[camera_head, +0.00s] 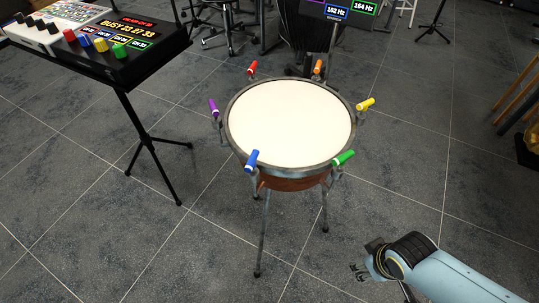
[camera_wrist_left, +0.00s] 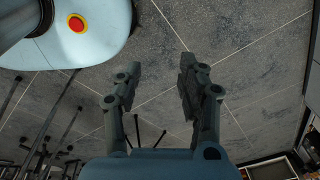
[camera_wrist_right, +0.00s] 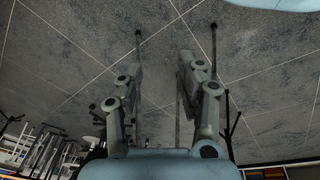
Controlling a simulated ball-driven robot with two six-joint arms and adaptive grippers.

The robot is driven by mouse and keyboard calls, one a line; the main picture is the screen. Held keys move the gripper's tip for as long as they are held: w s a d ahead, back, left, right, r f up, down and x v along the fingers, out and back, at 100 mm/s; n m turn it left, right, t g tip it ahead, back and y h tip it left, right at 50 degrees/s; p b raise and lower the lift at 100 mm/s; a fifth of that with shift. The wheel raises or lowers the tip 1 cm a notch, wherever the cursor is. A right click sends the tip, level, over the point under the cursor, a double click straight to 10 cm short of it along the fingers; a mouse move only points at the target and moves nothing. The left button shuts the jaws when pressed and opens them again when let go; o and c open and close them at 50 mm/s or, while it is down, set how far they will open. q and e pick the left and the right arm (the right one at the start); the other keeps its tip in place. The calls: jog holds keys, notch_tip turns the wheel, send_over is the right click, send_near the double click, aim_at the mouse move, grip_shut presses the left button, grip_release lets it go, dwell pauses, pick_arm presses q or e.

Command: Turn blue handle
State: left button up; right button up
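The blue handle (camera_head: 251,160) sticks up at the front left of the rim of a round drum (camera_head: 290,120) with a pale head. My right gripper (camera_head: 358,271) is below and to the right of the drum in the head view, well apart from the blue handle. In the right wrist view the right gripper (camera_wrist_right: 160,72) has its fingers spread with nothing between them. In the left wrist view my left gripper (camera_wrist_left: 155,75) also has its fingers apart and is empty. The left gripper does not show in the head view.
Other handles ring the drum: green (camera_head: 344,158), yellow (camera_head: 365,104), orange (camera_head: 318,67), red (camera_head: 252,68) and purple (camera_head: 213,106). A black control panel (camera_head: 122,58) with coloured knobs stands on a tripod at left. Frequency displays (camera_head: 338,11) are behind the drum. The floor in front is clear.

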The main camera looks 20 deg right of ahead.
jog(key=w+a+r+p, duration=0.1)
jog(key=w+r+p, duration=0.35)
jog(key=r, duration=0.95)
notch_tip(320, 180, up, 18)
jog(key=m+g+y+p, duration=0.3)
jog(key=m+g+y, duration=0.15)
jog(key=m, duration=0.45)
send_over(253, 157)
jog(key=w+d, duration=0.2)
jog(key=d, duration=0.2)
jog(key=shift+n+t+y, duration=0.25)
jog(key=shift+n+y, duration=0.05)
jog(key=shift+y, duration=0.15)
jog(key=b+x, duration=0.1)
jog(key=x, duration=0.9)
jog(key=shift+s+a+f, duration=0.15)
jog(key=shift+s+f, duration=0.1)
pick_arm(q)
notch_tip(253, 157, up, 7)
jog(key=s, duration=0.1)
jog(key=shift+f, duration=0.15)
jog(key=shift+s, duration=0.1)
